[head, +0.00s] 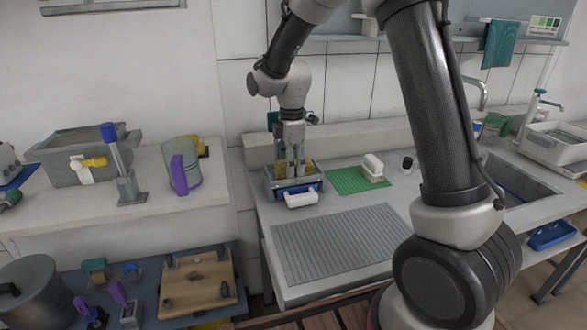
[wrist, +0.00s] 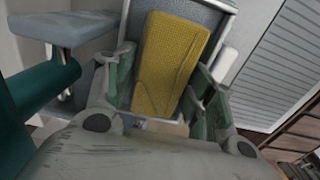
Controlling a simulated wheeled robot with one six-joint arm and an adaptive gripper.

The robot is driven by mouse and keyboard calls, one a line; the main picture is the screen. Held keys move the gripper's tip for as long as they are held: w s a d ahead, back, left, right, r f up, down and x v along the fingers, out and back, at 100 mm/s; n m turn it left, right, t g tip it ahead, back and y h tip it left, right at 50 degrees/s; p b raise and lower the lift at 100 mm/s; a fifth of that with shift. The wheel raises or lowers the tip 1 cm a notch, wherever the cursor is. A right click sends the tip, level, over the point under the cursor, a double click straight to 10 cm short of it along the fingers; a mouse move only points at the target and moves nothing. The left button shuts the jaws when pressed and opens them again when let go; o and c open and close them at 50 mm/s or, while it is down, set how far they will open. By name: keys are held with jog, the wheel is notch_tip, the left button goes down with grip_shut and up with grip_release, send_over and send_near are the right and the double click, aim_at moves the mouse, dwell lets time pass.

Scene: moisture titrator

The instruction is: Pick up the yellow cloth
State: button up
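The yellow cloth (wrist: 172,62) is a flat, textured rectangle in the wrist view, lying in a grey tray (wrist: 222,22). In the head view a little yellow of the cloth (head: 308,167) shows beside my fingers, in the tray (head: 272,186) on the counter. My gripper (head: 291,172) points straight down over the tray. In the wrist view its green-padded fingers (wrist: 160,97) are spread, one on each side of the cloth's near part. I cannot tell whether they touch it. The gripper hides part of the cloth in the head view.
A white handle (head: 301,199) and a blue part sit at the tray's front. A green mat (head: 345,181) with a white-topped brush (head: 373,167) lies to the right. A grey ribbed mat (head: 335,245) lies in front. A side shelf with a purple-handled jug (head: 183,165) stands left.

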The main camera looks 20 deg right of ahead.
jog(key=c, duration=0.5)
jog(key=shift+c, duration=0.3)
notch_tip(320, 180, up, 18)
dwell(0.3)
